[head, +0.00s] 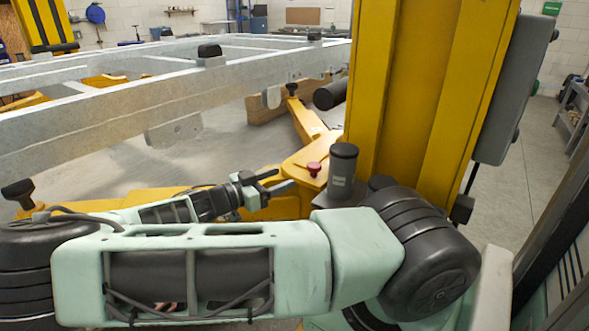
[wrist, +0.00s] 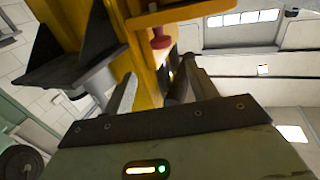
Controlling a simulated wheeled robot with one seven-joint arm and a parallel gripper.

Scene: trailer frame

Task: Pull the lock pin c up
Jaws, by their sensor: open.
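A red knob (head: 314,169), which looks like the lock pin, stands on the yellow lift arm (head: 318,157) near the foot of the yellow column. No letter on it is readable. It also shows in the wrist view (wrist: 160,39), beyond the fingertips and roughly between them. My gripper (head: 277,180) is open and empty, pointing right, a little to the left of and below the knob in the head view. In the wrist view its two fingers (wrist: 158,72) are spread apart. A clear gap separates the fingertips from the knob, and nothing is between them.
The yellow column (head: 420,90) rises just right of the knob. A dark cylinder (head: 342,165) stands close to the knob's right. The grey trailer frame (head: 150,105) spans the upper left. A black pad (head: 18,192) is on the left lift arm. Floor (head: 510,180) is free at right.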

